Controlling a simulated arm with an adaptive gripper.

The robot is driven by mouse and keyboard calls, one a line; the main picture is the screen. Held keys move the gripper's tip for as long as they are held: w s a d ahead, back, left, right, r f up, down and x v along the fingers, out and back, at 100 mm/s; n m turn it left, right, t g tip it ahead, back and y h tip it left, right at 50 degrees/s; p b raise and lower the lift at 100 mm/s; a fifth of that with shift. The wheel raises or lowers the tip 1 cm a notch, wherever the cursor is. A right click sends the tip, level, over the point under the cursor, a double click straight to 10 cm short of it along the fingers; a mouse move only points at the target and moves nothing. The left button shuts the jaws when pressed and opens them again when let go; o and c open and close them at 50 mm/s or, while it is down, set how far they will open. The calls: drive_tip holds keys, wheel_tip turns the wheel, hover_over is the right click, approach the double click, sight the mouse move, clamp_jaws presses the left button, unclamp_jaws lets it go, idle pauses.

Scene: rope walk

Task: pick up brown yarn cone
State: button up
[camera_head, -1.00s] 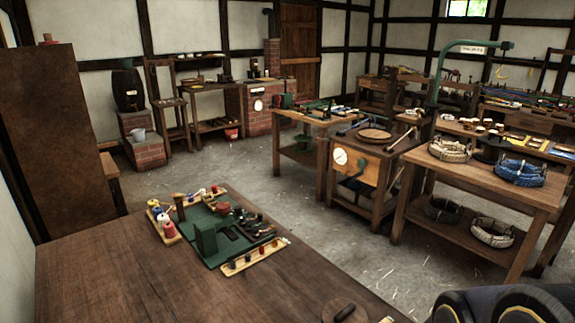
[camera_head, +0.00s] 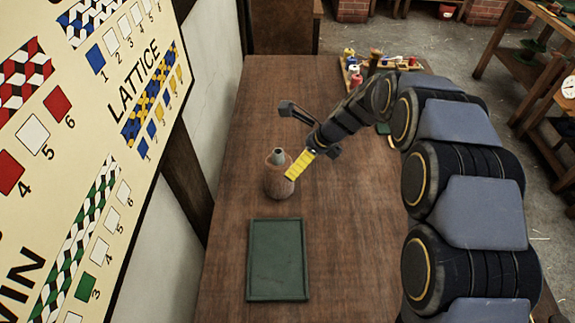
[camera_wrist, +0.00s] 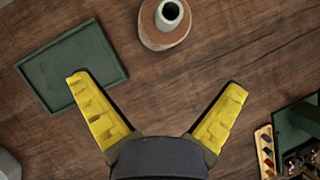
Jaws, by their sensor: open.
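The brown yarn cone (camera_head: 280,184) stands upright on the wooden table, with a grey-green tube top. It also shows at the top of the wrist view (camera_wrist: 164,36), partly cut off by the frame edge. My gripper (camera_head: 300,165) hangs above the table just right of the cone in the head view, one yellow finger visible near it. In the wrist view my gripper (camera_wrist: 158,92) has its two yellow fingers spread wide with nothing between them. The cone is beyond the fingertips, apart from them.
A shallow green tray (camera_head: 278,262) lies in front of the cone; it also shows at left in the wrist view (camera_wrist: 112,46). Several small colored spools (camera_head: 355,75) stand at the table's far end. A patterned chart board (camera_head: 80,150) is at left. Bare tabletop surrounds the cone.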

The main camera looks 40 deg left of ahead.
sight(283, 164)
drive_tip(key=shift+m, duration=0.6)
drive_tip(key=a+f, duration=0.2)
drive_tip(key=s+a+f, duration=0.1)
drive_tip(key=a+f, duration=0.1)
drive_tip(key=shift+f, duration=0.15)
drive_tip(key=shift+w+x, duration=0.15)
drive_tip(key=shift+x, duration=1.2)
drive_tip(key=shift+w+x, duration=0.1)
drive_tip(key=shift+x, duration=1.2)
drive_tip(key=c, duration=1)
